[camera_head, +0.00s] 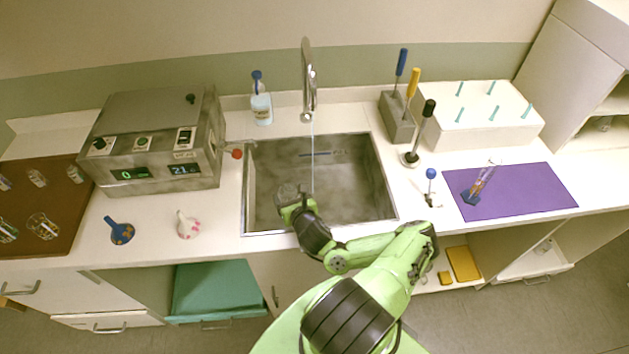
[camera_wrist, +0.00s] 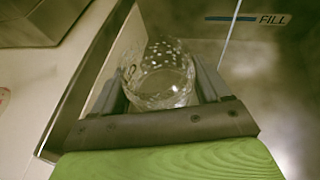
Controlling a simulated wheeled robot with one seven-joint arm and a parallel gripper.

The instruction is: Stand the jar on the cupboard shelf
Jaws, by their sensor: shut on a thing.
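My gripper (camera_wrist: 160,88) is shut on a clear glass jar (camera_wrist: 157,72), which sits between the two fingers and carries white specks on its upper wall. In the head view my gripper (camera_head: 287,190) is over the left part of the sink (camera_head: 340,205), left of the tap's thin stream. The jar is hard to make out there. A white open-fronted cupboard (camera_head: 580,62) stands at the far right, with a shelf (camera_head: 612,103) partly in view. A small pale object (camera_head: 603,124) is in its lower space.
The tap (camera_head: 308,75) rises behind the sink. A grey machine (camera_head: 155,145) and brown mat (camera_head: 50,205) lie left. Right are a tool block (camera_head: 397,118), white pegged block (camera_head: 485,118) and purple mat (camera_head: 540,190) with a glass item.

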